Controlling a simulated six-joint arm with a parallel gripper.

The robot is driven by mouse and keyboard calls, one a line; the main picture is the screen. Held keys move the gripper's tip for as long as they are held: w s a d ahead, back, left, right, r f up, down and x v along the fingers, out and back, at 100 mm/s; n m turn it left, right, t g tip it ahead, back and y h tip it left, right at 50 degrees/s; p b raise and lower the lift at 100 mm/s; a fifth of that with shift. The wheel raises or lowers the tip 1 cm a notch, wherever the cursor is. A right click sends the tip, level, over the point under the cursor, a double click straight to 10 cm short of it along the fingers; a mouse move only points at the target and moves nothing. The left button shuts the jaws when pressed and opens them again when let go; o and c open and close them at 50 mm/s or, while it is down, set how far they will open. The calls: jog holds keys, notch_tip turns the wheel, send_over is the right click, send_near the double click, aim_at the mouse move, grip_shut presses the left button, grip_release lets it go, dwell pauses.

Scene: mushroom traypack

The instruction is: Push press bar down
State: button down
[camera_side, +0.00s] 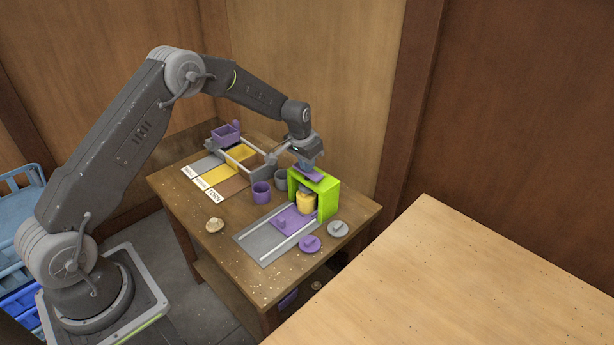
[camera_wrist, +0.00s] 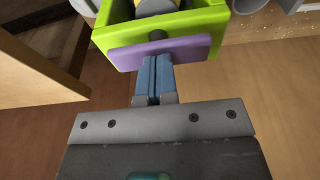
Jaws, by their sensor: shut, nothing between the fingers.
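The purple press bar (camera_side: 309,173) sits on top of the lime-green press frame (camera_side: 327,190). In the wrist view the purple bar (camera_wrist: 185,51) lies across the top of the green frame (camera_wrist: 215,20), with a dark round rod at its middle. My gripper (camera_wrist: 157,58) is shut and empty, its blue fingertips at the near edge of the bar. In the side view my gripper (camera_side: 305,157) is just above the bar, pointing down. I cannot tell whether the fingers touch it. A yellow pot (camera_side: 306,203) stands inside the frame under the press.
A purple sliding plate (camera_side: 290,223) lies on a grey rail base (camera_side: 262,247) before the press. A purple cup (camera_side: 261,193) and a grey cup (camera_side: 281,177) stand left of it. Purple (camera_side: 309,244) and grey (camera_side: 338,228) lids lie at right, a mushroom (camera_side: 214,225) at left.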

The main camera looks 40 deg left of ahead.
jog(key=shift+f, duration=0.6)
jog(key=shift+s+f, duration=0.1)
jog(key=shift+f, duration=0.3)
dwell(0.6)
jog(key=shift+r, duration=0.1)
jog(key=shift+r, duration=3.6)
